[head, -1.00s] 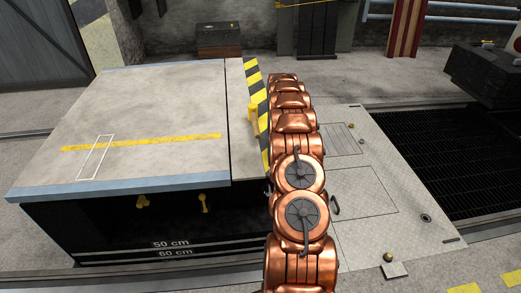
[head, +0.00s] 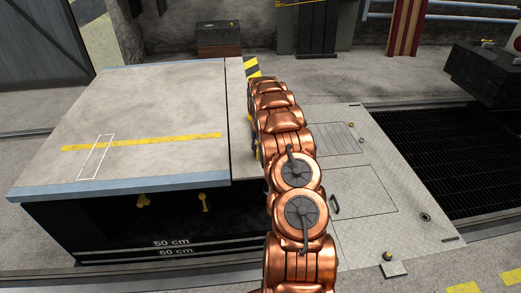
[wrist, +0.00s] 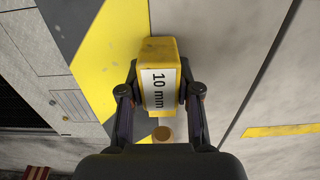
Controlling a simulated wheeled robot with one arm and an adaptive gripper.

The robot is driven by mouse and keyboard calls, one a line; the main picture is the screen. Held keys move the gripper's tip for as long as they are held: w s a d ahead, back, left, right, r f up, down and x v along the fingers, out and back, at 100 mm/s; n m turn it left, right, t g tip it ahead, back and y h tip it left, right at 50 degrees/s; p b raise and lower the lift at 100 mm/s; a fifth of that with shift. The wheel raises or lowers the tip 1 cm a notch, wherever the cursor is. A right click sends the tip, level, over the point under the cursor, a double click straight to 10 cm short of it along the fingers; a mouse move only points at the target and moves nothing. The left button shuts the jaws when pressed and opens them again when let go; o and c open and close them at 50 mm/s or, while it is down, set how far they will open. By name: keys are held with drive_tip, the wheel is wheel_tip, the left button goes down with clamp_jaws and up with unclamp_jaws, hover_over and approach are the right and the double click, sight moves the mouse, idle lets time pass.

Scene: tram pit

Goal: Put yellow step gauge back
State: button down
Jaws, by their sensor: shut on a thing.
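In the wrist view, my gripper (wrist: 161,91) is shut on the yellow step gauge (wrist: 158,48). The gauge is a yellow block with a white label reading "10 mm"; one finger is on each side of it. A small round tan-yellow piece (wrist: 162,133) shows just below the gauge; I cannot tell whether it is part of it. In the head view, my copper arm hides my gripper and most of what lies behind it. A white outlined rectangle (head: 97,157) is marked on the grey platform top (head: 150,100), crossing a yellow line (head: 180,142).
A yellow-black striped strip (head: 252,67) runs along the platform's right edge, mostly behind my arm. Metal floor plates (head: 365,190) and a dark grating (head: 430,150) lie right. Yellow pieces (head: 205,203) hang under the platform's front edge. The platform top is clear.

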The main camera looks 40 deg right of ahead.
drive_tip(key=shift+f, duration=0.15)
drive_tip(key=c, duration=0.8)
unclamp_jaws()
